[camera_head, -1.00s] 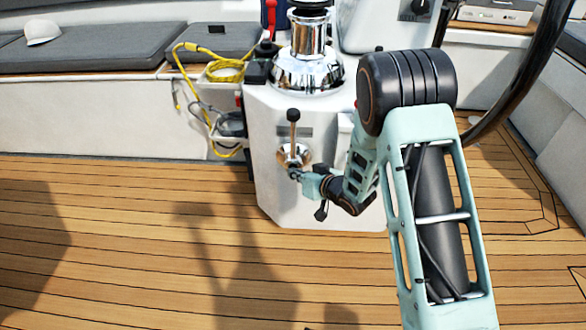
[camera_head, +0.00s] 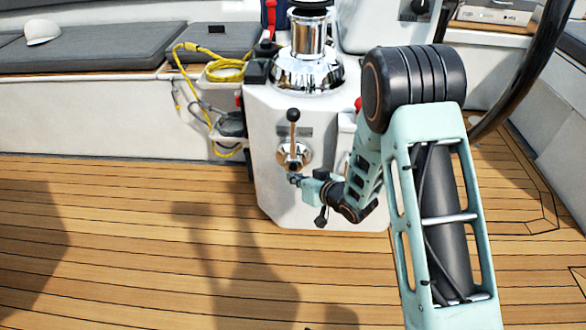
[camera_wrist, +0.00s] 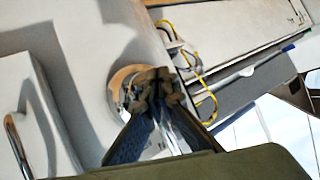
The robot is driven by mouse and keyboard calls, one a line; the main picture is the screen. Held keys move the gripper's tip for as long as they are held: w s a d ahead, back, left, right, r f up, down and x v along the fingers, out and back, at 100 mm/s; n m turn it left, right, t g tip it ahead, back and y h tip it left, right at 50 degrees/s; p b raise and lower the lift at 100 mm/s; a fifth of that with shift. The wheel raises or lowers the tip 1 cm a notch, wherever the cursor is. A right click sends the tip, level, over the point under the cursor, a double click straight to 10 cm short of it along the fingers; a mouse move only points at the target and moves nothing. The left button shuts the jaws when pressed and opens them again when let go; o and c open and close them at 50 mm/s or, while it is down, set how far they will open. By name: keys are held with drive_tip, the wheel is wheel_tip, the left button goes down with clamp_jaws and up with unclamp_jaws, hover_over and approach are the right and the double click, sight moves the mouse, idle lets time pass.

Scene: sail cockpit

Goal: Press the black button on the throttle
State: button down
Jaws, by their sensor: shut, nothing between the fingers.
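The throttle (camera_head: 293,153) is on the white pedestal's front. My gripper (camera_head: 293,180) is shut and empty, just below the chrome base in the head view. In the wrist view, my gripper's fingertips (camera_wrist: 157,88) are together in front of the throttle's round base (camera_wrist: 122,88) and cover part of it. I cannot make out the black button in either view, and I cannot tell whether the fingertips touch the throttle.
The white pedestal (camera_head: 280,205) carries a chrome winch (camera_head: 308,65) on top. A coiled yellow rope (camera_head: 226,68) hangs at its left, beside the grey-cushioned bench (camera_head: 100,48). A dark steering wheel rim (camera_head: 525,75) is at the right. The teak floor (camera_head: 120,240) in front is clear.

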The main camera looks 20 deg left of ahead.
drive_tip(key=shift+s+d+b, duration=0.1)
drive_tip(key=shift+s+d, duration=0.1)
drive_tip(key=shift+s, duration=0.6)
drive_tip(key=shift+s+d+b, duration=0.1)
drive_tip(key=shift+s+d, duration=0.05)
drive_tip(key=shift+s, duration=0.6)
drive_tip(key=shift+s+d+b, duration=0.1)
drive_tip(key=shift+s+d, duration=0.1)
drive_tip(key=shift+s, duration=0.6)
drive_tip(key=shift+w+r, duration=0.1)
